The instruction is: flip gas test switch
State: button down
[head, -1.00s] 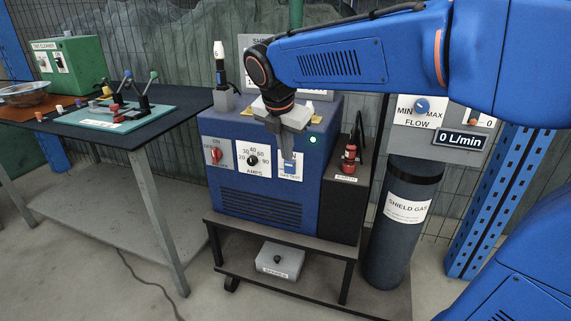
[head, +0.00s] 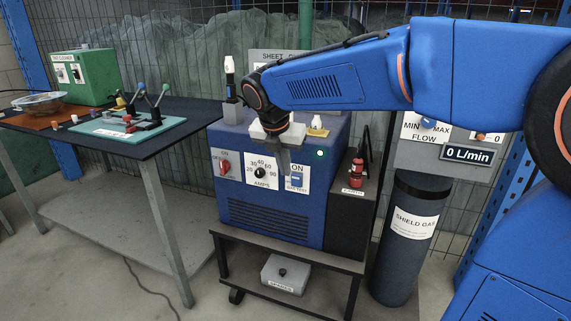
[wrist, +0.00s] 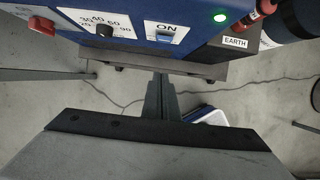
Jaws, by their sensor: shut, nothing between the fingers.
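The gas test switch (head: 296,181) is a small blue rocker on a white plate marked ON, at the right of the blue welder's (head: 272,221) front panel. It also shows in the wrist view (wrist: 165,37), unobstructed. I cannot tell for certain which way the rocker is tipped. My gripper (head: 275,147) is at the welder's upper front, up and left of the switch in the head view. Its fingers are together and empty in the wrist view (wrist: 160,78), apart from the switch. A green lamp (head: 320,154) is lit above and right of the switch.
A red knob (head: 224,167) and the amps dial (head: 260,172) sit left of the switch. A red earth clamp (head: 356,170) is to the right. The shield gas cylinder (head: 405,240) stands beside the cart, under a 0 L/min display (head: 467,154).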

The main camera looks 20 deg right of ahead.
aim_at(291, 176)
jog(key=w+d+f, duration=0.1)
jog(key=f, duration=0.1)
jog(key=w+d+f, duration=0.1)
jog(key=w+f, duration=0.1)
jog(key=w+d+f, duration=0.1)
jog(key=f, duration=0.1)
jog(key=shift+w+d+f, duration=0.1)
jog(key=shift+w, duration=0.05)
jog(key=shift+w+d, duration=0.35)
jog(key=shift+w, duration=0.2)
jog(key=shift+w+d+r+g, duration=0.25)
jog(key=shift+w+g, duration=0.05)
jog(key=shift+g, duration=0.1)
jog(key=shift+r, duration=0.15)
jog(key=shift+r, duration=0.65)
